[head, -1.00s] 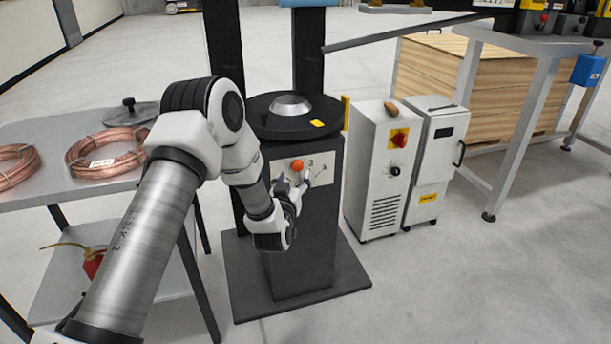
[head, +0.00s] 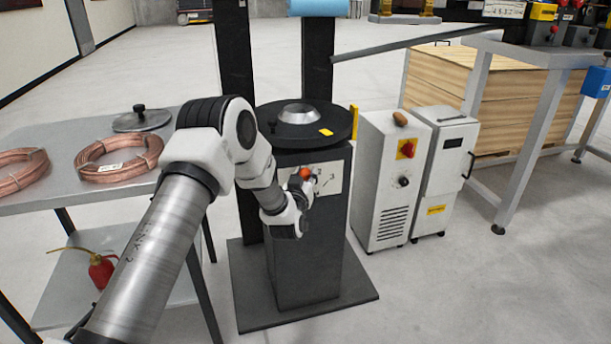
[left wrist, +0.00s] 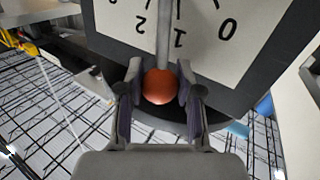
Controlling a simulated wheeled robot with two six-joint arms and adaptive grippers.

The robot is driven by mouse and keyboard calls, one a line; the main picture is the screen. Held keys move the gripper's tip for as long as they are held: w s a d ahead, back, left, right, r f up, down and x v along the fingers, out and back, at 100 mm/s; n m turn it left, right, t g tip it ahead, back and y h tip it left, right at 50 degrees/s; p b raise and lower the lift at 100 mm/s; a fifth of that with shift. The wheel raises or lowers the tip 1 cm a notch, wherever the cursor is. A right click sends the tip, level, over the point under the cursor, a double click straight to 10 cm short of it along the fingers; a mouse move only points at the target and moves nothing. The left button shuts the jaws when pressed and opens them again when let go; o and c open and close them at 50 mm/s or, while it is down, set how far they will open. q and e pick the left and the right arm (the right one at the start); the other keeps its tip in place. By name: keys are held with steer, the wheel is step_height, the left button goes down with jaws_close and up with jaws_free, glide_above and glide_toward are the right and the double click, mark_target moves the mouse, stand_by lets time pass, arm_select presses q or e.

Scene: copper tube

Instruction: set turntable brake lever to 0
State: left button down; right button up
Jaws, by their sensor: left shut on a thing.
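The brake lever shows in the left wrist view as a grey stem (left wrist: 164,35) with an orange ball knob (left wrist: 160,87). The stem lies over a white scale plate (left wrist: 262,25), between the marks 2 and 1, with 0 farther to the right in this view. My left gripper (left wrist: 161,85) is shut on the knob, one finger on each side. In the head view the knob (head: 306,173) sits at the front of the dark turntable pedestal (head: 305,245), partly hidden by my left gripper (head: 299,182). My right gripper is not in view.
The turntable (head: 340,120) tops the pedestal, with a black base plate (head: 355,292) below. A table (head: 40,208) with copper coils (head: 120,157) stands left. White cabinets (head: 385,190) stand close on the right. The floor in front of them is clear.

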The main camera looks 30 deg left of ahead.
arm_select(q)
steer(key=shift+f, duration=0.1)
steer(key=shift+s+a+f+n+t+y+b, duration=0.35)
steer(key=shift+s+a+f+n+b, duration=0.25)
steer(key=shift+n+b, duration=0.5)
steer(key=shift+s+a+f+n+t+y+b, duration=0.3)
steer(key=shift+s+a+f+n+t+b, duration=0.25)
steer(key=shift+s+n+b, duration=0.55)
steer(key=shift+s+a+f+n+t+y+b, duration=0.2)
steer(key=shift+s+a+f+n+y+b, duration=0.2)
steer(key=shift+a+n+b, duration=0.65)
steer(key=shift+d, duration=0.4)
steer(key=c, duration=0.7)
jaws_free()
steer(key=shift+c, duration=0.2)
steer(key=v, duration=1.2)
